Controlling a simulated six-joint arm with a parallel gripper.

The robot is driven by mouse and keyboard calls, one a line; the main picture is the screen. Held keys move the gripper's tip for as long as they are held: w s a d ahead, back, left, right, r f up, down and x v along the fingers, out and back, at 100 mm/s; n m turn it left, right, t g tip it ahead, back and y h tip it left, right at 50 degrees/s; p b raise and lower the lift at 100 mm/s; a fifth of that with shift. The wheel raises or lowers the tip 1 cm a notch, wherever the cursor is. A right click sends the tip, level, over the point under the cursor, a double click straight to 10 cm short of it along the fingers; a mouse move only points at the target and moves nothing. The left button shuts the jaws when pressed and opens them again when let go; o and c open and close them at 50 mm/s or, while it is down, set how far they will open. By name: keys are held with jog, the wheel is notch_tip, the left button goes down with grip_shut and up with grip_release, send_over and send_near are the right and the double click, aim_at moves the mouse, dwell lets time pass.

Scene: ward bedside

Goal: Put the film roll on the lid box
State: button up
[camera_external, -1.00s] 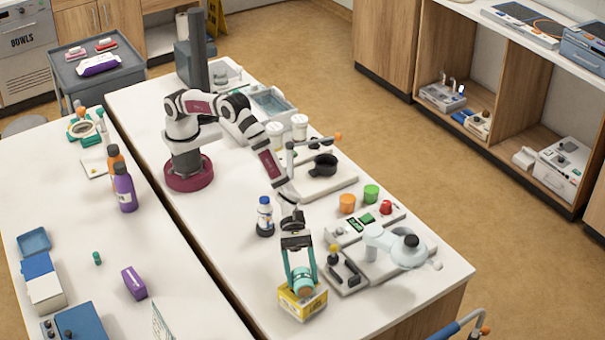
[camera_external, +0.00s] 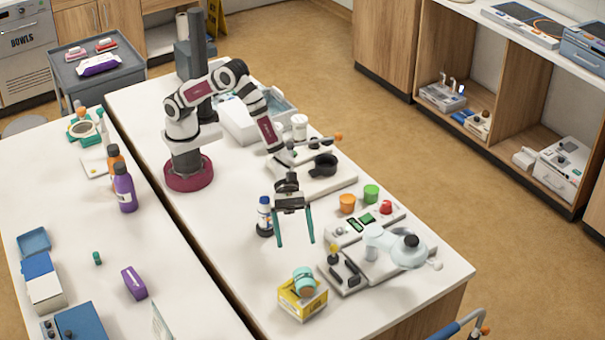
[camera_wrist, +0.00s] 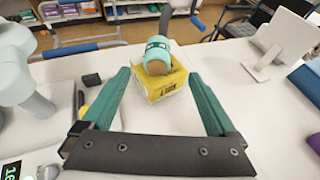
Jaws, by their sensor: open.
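The film roll (camera_external: 304,280) is a teal roll with a brown end. It lies on its side on top of the yellow lid box (camera_external: 302,301), near the front of the table. In the wrist view the film roll (camera_wrist: 157,57) rests on the lid box (camera_wrist: 161,86), its brown end facing me. My gripper (camera_external: 296,243) is open and empty, with its teal fingers above and behind the box, apart from the roll. The wrist view shows both fingers (camera_wrist: 157,85) spread wide, with the box and roll beyond them.
A white-blue bottle (camera_external: 264,217) stands left of my gripper. A grey device with a yellow-tipped lever (camera_external: 343,272) and a pale rounded apparatus (camera_external: 392,245) stand to the right. Orange (camera_external: 347,203) and green (camera_external: 371,193) cups are behind. The table left of the box is clear.

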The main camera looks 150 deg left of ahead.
jog(key=s+d+r+m+g+h, duration=0.2)
jog(key=s+d+r+m+g, duration=0.25)
jog(key=s+d+m, duration=0.4)
jog(key=s+d+r+m+g+h, duration=0.35)
jog(key=s+d+r+m, duration=0.25)
jog(key=s+d+m, duration=0.3)
jog(key=s+a+m+g+y, duration=0.2)
jog(key=s+m+g+y, duration=0.1)
jog(key=s+m, duration=0.55)
jog(key=s+a+m+g+y, duration=0.2)
jog(key=s+m+y, duration=0.25)
jog(key=s, duration=0.65)
jog(key=s+a+m+y, duration=0.4)
jog(key=s+a+m, duration=0.2)
jog(key=a, duration=0.3)
jog(key=shift+s+a+f+m+y, duration=0.25)
jog(key=shift+f+m+y, duration=0.1)
jog(key=shift+f+y, duration=0.1)
